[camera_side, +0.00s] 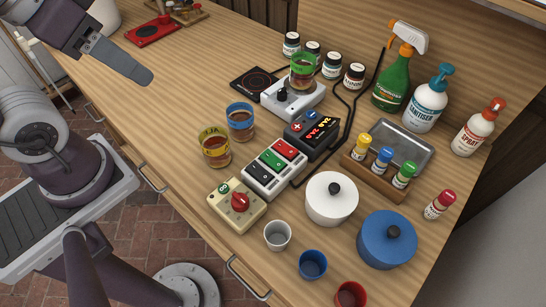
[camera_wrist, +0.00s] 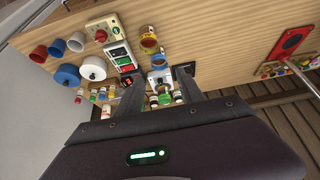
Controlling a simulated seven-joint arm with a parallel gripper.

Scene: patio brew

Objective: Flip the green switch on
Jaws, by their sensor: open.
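The green switch (camera_side: 271,161) is the middle one on a white switch block (camera_side: 259,184), between a red switch (camera_side: 284,149) and a black switch (camera_side: 260,171). Whether it is on or off is too small to tell. The block also shows in the wrist view, with the green switch (camera_wrist: 119,53) in its middle. My gripper (camera_side: 140,74) is high at the upper left in the side view, well apart from the block. In the wrist view my gripper (camera_wrist: 157,74) has its two fingers spread with nothing held between them.
A beige box with a red knob (camera_side: 234,206) sits beside the block. Two glasses (camera_side: 214,149) (camera_side: 240,121) stand behind it. A black display unit (camera_side: 312,134) and a white pot (camera_side: 331,200) are close on its right. Black cables run alongside. Bare wood lies to the left.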

